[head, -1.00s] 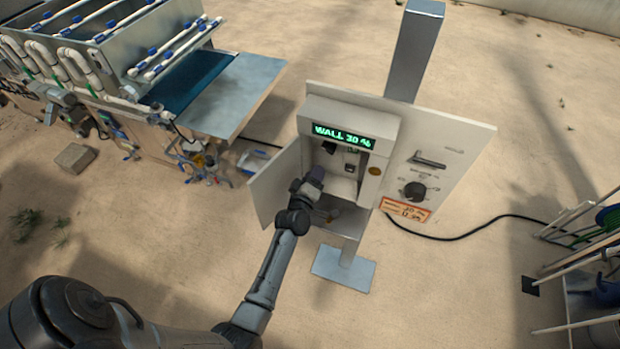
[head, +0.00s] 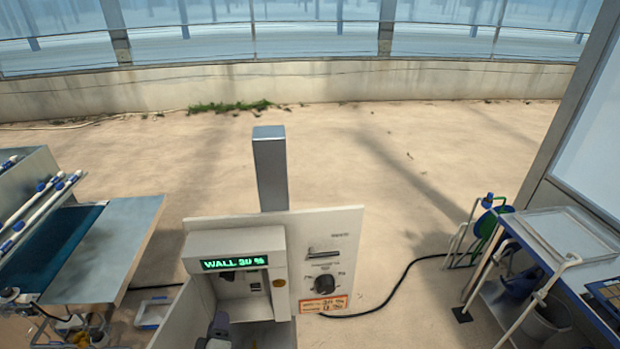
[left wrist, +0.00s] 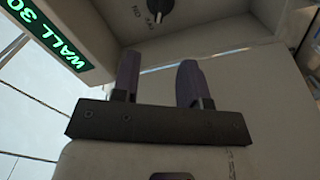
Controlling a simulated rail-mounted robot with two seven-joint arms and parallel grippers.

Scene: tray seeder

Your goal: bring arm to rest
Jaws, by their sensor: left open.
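My left gripper (head: 218,326) shows at the bottom edge of the head view, in front of the open control box (head: 236,241). Its two purple fingers (left wrist: 158,78) stand apart with nothing between them in the left wrist view. The box's green display (head: 234,263) reads WALL 30 %, and part of it shows in the left wrist view (left wrist: 45,38). The box's door (head: 178,325) hangs open to the left of the gripper. Most of my left arm is below the head view. My right gripper is out of view.
A panel with a black knob (head: 324,284) and an orange label (head: 322,305) adjoins the box. A metal-topped bench (head: 105,250) stands left. A rack with a tray (head: 570,235) stands right. A black cable (head: 400,275) crosses the floor. Sandy floor beyond is clear.

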